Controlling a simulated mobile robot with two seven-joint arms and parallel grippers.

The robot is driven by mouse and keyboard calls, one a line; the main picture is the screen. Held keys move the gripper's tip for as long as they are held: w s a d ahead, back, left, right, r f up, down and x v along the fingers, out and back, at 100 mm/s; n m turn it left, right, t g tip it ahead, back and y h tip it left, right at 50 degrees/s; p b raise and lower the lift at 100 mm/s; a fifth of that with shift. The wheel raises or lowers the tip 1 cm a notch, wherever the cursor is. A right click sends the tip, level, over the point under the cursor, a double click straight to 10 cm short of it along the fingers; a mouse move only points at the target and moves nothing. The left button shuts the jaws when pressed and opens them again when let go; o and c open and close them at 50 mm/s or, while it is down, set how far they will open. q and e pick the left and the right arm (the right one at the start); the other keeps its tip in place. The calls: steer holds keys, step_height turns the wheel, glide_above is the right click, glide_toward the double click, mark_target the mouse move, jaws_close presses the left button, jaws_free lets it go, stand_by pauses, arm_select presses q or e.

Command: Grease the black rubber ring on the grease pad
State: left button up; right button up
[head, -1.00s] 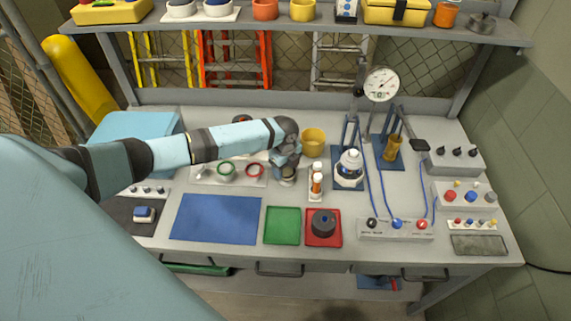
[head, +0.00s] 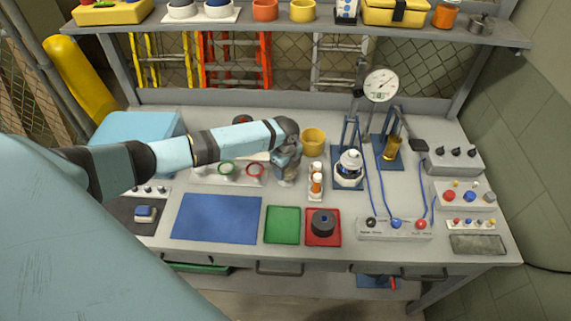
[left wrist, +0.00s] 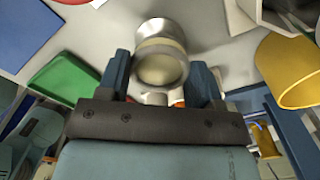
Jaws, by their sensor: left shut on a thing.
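My left gripper (head: 287,172) is over the bench, just left of the small orange-and-white bottles. In the left wrist view its fingers (left wrist: 161,80) stand apart around a round, grey-rimmed shape. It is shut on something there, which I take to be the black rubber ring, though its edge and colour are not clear. A pale round pot with a yellowish face, apparently the grease pad (left wrist: 160,70), lies between and beyond the fingertips. I cannot tell whether ring and pad touch. In the head view my gripper mostly hides them. My right gripper is not in view.
Green (head: 227,168) and red (head: 255,170) rings lie left of my gripper. A yellow cup (head: 313,141) stands behind right, bottles (head: 316,182) close right. A blue mat (head: 217,218), green tray (head: 282,225) and red tray (head: 312,241) with a black part lie in front.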

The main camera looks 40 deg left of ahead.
arm_select(q)
steer(key=shift+a+m, duration=0.1)
steer(key=shift+m, duration=0.3)
steer(key=shift+r, duration=0.1)
steer(key=shift+w+a+r+p, duration=0.1)
steer(key=shift+r+p, duration=0.2)
steer(key=shift+r, duration=2.6)
